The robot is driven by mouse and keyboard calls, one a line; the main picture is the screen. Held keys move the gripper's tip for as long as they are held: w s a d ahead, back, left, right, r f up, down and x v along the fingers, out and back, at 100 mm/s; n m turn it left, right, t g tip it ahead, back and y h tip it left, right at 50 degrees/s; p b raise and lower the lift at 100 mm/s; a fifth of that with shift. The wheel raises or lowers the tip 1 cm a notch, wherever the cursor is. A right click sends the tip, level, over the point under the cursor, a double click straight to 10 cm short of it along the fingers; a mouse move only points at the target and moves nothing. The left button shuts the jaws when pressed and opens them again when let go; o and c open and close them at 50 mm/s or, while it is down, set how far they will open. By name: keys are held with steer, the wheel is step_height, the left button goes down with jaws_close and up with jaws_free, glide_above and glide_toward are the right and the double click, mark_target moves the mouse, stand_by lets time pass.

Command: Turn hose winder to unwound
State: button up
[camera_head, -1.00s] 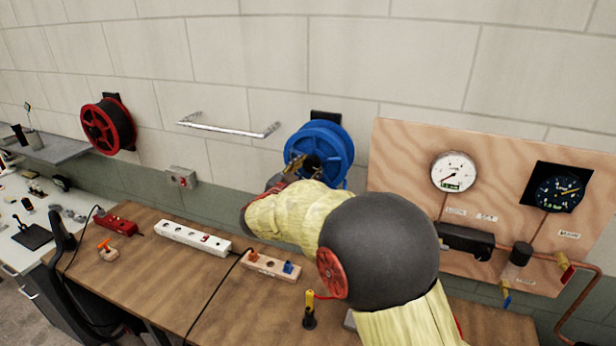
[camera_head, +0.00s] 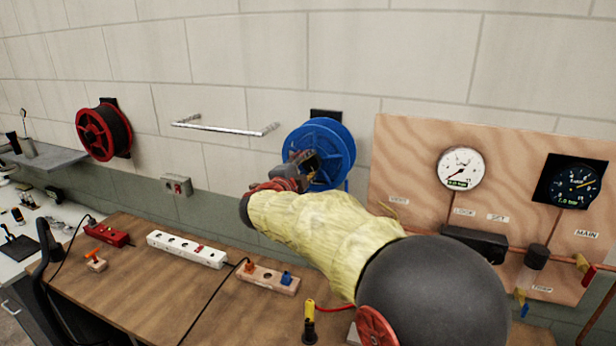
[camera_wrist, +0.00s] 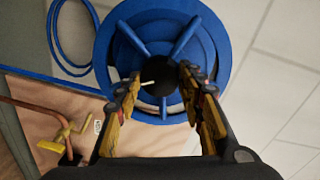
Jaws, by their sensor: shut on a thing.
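The hose winder is a blue reel (camera_head: 335,140) on the wall, above the back of the bench. In the wrist view the blue reel (camera_wrist: 222,50) fills the top middle, with blue spokes and a dark hub. My gripper (camera_head: 308,168) is at the reel's lower left front. In the wrist view my gripper (camera_wrist: 160,80) has its two yellow-and-black fingers on either side of the hub, shut on part of the reel there. A small pale pin shows by the left finger. The exact grip contact is hidden.
A red reel (camera_head: 104,132) and a metal rail (camera_head: 222,127) are on the wall to the left. A wooden gauge panel (camera_head: 415,180) stands close on the right. Power strips (camera_head: 187,249) lie on the bench (camera_head: 150,295) below my arm. Blue hose (camera_wrist: 52,45) hangs beside the reel.

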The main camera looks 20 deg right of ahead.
steer(key=m+b, duration=0.6)
steer(key=shift+f+t+b, duration=0.3)
steer(key=shift+b, duration=0.05)
steer(key=m+b, duration=0.6)
steer(key=b, duration=0.1)
steer(key=shift+s+f, duration=0.1)
steer(key=m+b, duration=0.5)
steer(key=shift+t, duration=0.3)
steer(key=shift+m+b, duration=0.7)
steer(key=shift+m, duration=2.2)
steer(key=o, duration=1.2)
steer(key=shift+r, duration=0.2)
steer(key=shift+c, duration=0.2)
